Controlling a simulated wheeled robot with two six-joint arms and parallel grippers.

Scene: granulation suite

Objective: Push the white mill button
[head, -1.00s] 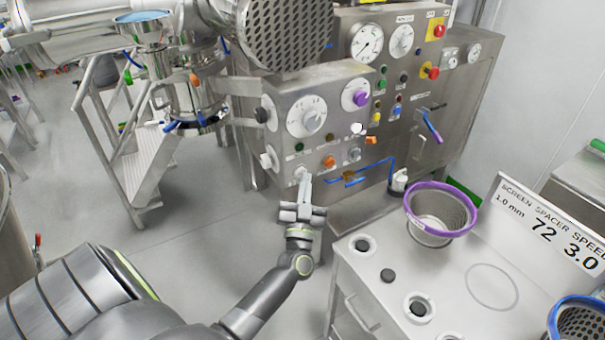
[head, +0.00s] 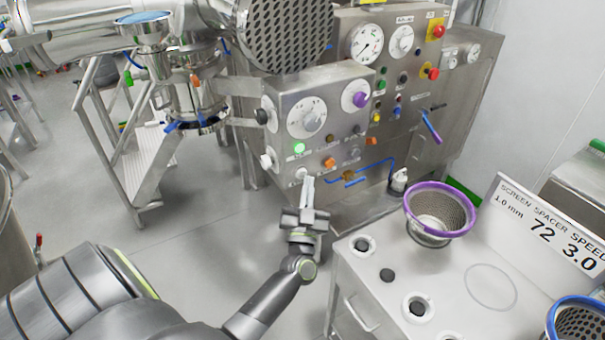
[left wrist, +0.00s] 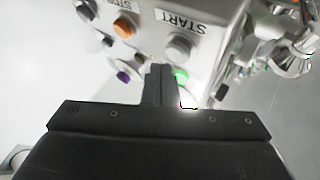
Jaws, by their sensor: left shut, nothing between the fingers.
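The white mill button (head: 301,173) is at the lower left of the steel control panel's front. In the left wrist view the pale round button (left wrist: 179,47) sits beside an upside-down START label. My left gripper (head: 309,180) is shut and empty, its tips just below and right of the button in the head view. In the left wrist view the shut fingers (left wrist: 160,72) point at the panel beside the button; the tips look slightly apart from it. A green lamp (head: 299,148) above the button is lit. My right gripper is not in view.
An orange button (head: 329,162) and a grey knob (head: 354,155) are right of the white button. A blue-handled lever (head: 374,166) juts out near them. A white bench (head: 455,290) with a purple-rimmed screen basket (head: 440,212) stands at right. Floor left of my arm is clear.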

